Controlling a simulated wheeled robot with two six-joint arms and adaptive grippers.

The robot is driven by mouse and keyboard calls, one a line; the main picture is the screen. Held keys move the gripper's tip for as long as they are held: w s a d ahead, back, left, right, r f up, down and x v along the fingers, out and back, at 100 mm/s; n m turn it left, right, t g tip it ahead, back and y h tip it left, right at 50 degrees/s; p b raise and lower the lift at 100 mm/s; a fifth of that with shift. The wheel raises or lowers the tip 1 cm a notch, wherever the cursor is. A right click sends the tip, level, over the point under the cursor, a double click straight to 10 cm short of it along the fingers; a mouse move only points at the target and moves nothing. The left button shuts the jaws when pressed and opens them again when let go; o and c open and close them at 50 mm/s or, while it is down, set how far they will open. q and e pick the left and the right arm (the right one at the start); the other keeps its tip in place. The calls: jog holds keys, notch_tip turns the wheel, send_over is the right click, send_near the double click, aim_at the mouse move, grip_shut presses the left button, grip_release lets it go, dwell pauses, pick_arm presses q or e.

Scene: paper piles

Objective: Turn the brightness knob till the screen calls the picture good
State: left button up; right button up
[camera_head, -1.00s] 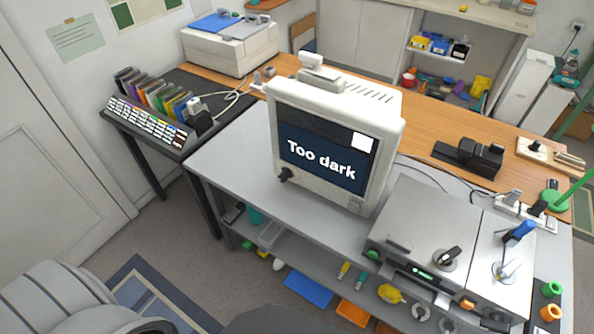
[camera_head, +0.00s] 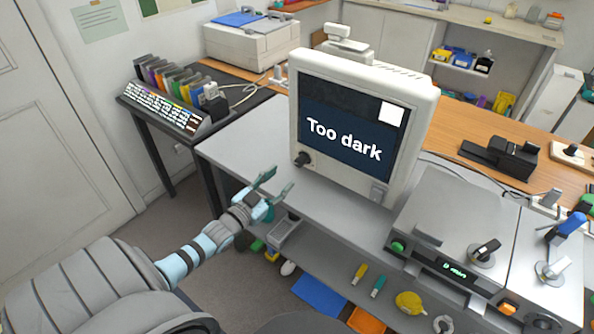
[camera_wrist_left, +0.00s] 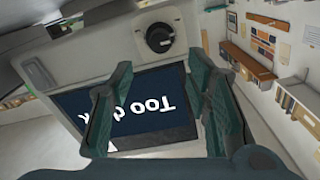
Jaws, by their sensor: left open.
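The monitor (camera_head: 415,90) stands on the grey table, and its screen (camera_head: 345,160) reads "Too dark" with a white square at its upper right. The dark brightness knob (camera_head: 302,159) is at the monitor's lower left front. My left gripper (camera_head: 275,182) is open and empty, in front of the table's edge, below and left of the knob and apart from it. In the left wrist view the knob (camera_wrist_left: 159,38) shows beyond the spread fingers (camera_wrist_left: 160,100), near the top; the screen (camera_wrist_left: 145,118) appears upside down, partly hidden by the fingers. My right gripper is not in view.
A metal device (camera_head: 450,215) with a lever stands right of the monitor. A black sorter with coloured folders (camera_head: 175,88) and a printer (camera_head: 250,42) are at the back left. The tabletop (camera_head: 245,140) left of the monitor is clear. A lower shelf holds small items.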

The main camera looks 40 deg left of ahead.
aim_at(297, 164)
pick_arm(q)
jog(key=w, duration=0.1)
jog(key=w+f+b, duration=0.1)
jog(key=w, duration=0.1)
jog(key=shift+w+a, duration=0.1)
jog(key=w+b, duration=0.1)
jog(key=w, duration=0.4)
jog(key=shift+w+a+r, duration=0.15)
jog(key=shift+w, duration=0.05)
jog(key=shift+w+r, duration=0.1)
jog(key=shift+w, duration=0.2)
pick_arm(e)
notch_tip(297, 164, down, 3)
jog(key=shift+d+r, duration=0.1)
pick_arm(q)
grip_shut()
